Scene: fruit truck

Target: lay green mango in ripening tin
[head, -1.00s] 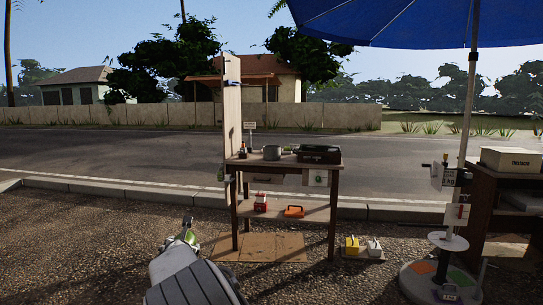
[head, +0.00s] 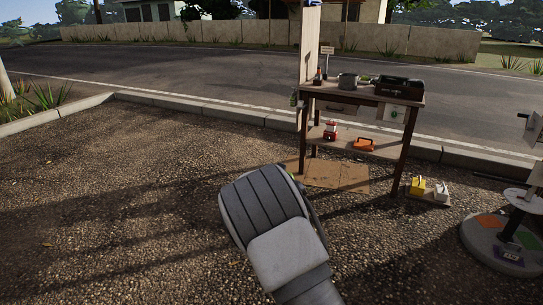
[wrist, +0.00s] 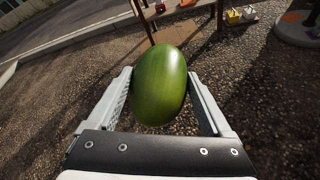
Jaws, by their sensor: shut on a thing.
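In the wrist view a green mango (wrist: 160,98) sits between the two fingers of my gripper (wrist: 160,74), which is shut on it above gravel. In the head view my own wrist hides the fingers and nearly all of the mango. A wooden stand (head: 383,140) stands ahead and to the right, apart from my gripper. On its top are a small grey metal pot (head: 348,81) and a long dark box (head: 399,87). I cannot tell which of these is the ripening tin, nor see inside them.
The stand's lower shelf holds a red-and-white item (head: 330,131) and an orange item (head: 363,144). Yellow and white items (head: 428,190) sit on the ground beside it. A round base (head: 505,245) with a post is at the right. Open gravel lies left and ahead.

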